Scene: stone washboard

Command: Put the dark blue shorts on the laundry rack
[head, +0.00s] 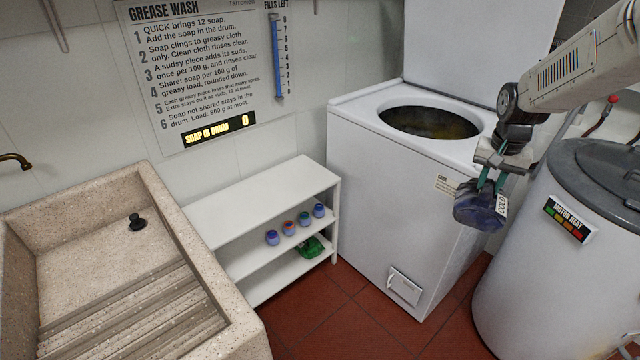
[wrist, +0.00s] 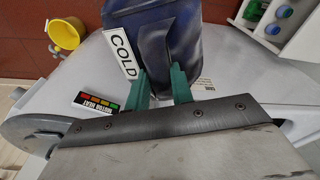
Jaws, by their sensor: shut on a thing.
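The dark blue shorts (head: 474,208) hang bunched from my gripper (head: 491,180) in the head view, in front of the white washer's right side. The teal fingers are shut on their upper part. A white tag reading COLD (head: 502,203) is beside the cloth. In the wrist view the shorts (wrist: 168,38) extend beyond the fingertips of my gripper (wrist: 161,84), with the COLD tag (wrist: 121,52) at their left. I cannot make out a laundry rack in either view.
The white washer (head: 385,190) has an open round top with its lid raised. A grey drum (head: 540,250) with a motor heat gauge (head: 568,219) stands close at right. A white shelf (head: 255,195) holds several small jars. A stone washboard sink (head: 165,215) is at left. A yellow bucket (wrist: 66,34) shows in the wrist view.

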